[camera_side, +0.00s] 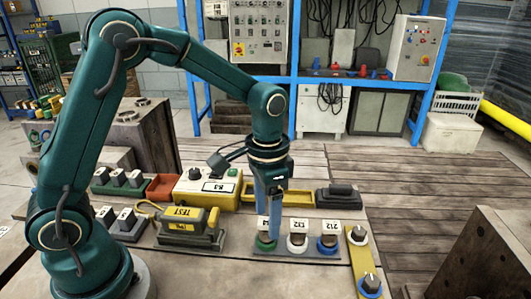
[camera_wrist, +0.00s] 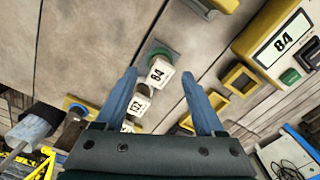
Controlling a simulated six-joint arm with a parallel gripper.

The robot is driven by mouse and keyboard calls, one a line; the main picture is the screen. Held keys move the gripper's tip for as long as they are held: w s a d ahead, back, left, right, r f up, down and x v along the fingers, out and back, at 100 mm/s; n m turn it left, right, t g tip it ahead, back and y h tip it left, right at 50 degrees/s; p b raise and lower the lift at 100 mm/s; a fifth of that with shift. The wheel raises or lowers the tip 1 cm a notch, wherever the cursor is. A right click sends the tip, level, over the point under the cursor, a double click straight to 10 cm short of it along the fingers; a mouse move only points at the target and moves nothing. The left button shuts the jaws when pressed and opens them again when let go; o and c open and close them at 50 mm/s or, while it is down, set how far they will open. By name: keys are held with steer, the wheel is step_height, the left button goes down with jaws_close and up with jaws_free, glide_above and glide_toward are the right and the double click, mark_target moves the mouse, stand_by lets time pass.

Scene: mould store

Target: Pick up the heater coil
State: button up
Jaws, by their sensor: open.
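My gripper (camera_side: 274,222) points down over a grey plate (camera_side: 290,251) that holds a row of tagged round pieces. Its two blue fingers are apart with nothing held in the wrist view (camera_wrist: 159,76). The piece with a green ring (camera_side: 265,243) is at the fingertips. I cannot tell by shape which piece is the heater coil. The fingers partly hide the green-ringed piece.
A yellow-and-white meter (camera_side: 207,188) showing 84 stands behind, beside a yellow tray (camera_side: 235,202). A yellow TEST unit (camera_side: 187,226) is left of the plate. A yellow strip with knobs (camera_side: 361,262) lies to the right. A dark block (camera_side: 338,195) stands behind the plate.

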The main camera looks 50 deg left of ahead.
mark_target(267, 221)
steer(key=shift+f, duration=1.65)
steer(key=shift+c, duration=0.3)
jaws_close()
